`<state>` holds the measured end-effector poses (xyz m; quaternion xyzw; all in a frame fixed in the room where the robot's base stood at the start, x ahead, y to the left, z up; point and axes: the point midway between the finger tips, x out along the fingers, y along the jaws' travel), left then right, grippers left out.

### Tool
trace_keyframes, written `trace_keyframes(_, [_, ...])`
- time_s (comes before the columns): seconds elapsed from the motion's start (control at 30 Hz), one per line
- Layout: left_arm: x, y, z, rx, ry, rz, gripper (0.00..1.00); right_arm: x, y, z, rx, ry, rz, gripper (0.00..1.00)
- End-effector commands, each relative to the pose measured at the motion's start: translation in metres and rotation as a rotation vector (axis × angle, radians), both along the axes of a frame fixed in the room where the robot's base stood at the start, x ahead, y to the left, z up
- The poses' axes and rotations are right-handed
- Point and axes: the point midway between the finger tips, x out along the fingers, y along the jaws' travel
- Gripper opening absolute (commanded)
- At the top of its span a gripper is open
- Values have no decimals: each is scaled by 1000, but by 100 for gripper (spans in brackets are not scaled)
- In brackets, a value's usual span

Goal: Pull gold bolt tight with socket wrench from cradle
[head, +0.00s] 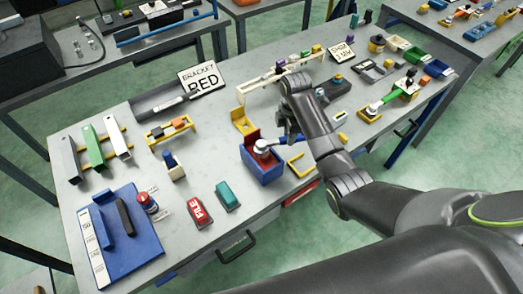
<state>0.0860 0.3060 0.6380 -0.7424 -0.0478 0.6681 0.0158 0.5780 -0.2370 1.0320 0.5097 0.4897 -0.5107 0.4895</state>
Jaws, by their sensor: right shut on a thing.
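A socket wrench with a round silver head (263,146) and a blue handle lies at the middle of the bench. Its head is over a blue and red block (262,171) near the front. My right gripper (290,136) comes down from above and is shut on the handle, just right of the head. The gold bolt cannot be made out; the wrench head may cover it. A yellow angled piece (301,165) lies right of the block; I cannot tell whether it is the cradle. My left gripper is not in view.
A yellow bracket (243,121) stands behind the block. A teal block (228,194) and a red FILE block (200,208) lie front left. A white rail (262,88) stands behind my right arm. Bare bench lies left of the block.

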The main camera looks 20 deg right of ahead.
Motion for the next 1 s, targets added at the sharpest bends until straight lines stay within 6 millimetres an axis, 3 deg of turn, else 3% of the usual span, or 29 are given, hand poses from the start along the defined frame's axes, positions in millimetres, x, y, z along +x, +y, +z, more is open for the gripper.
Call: trace_keyframes(1.0, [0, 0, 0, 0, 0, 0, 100, 1, 0, 57, 0, -3, 0, 0])
